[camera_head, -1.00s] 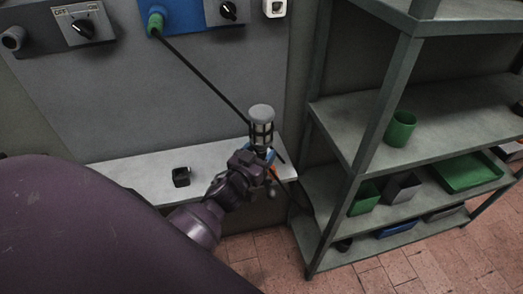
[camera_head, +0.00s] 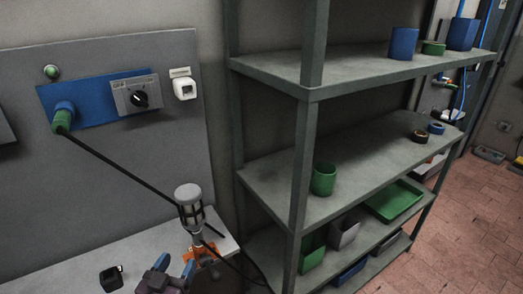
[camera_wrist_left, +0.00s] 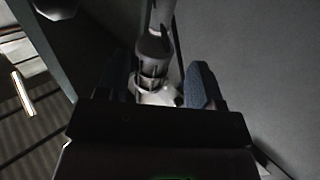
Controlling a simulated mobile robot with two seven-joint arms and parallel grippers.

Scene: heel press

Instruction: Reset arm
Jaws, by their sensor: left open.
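My left gripper (camera_head: 173,267) is at the bottom of the head view, with blue finger pads, beside a grey caged lamp-like device (camera_head: 190,207). In the left wrist view the gripper (camera_wrist_left: 162,88) has its two blue pads apart. The device (camera_wrist_left: 152,50) shows between and beyond them; contact cannot be told. In the head view the device is upright, with orange parts (camera_head: 203,253) near its foot. Most of my left arm is below the picture. My right gripper is not in view.
A grey shelf rack (camera_head: 305,155) stands to the right, holding a green cup (camera_head: 323,179) and bins. A blue panel (camera_head: 92,100) with a knob (camera_head: 139,99) is on the wall board. A black cable (camera_head: 125,172) slants across. A small black item (camera_head: 111,279) lies on the ledge (camera_head: 60,275).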

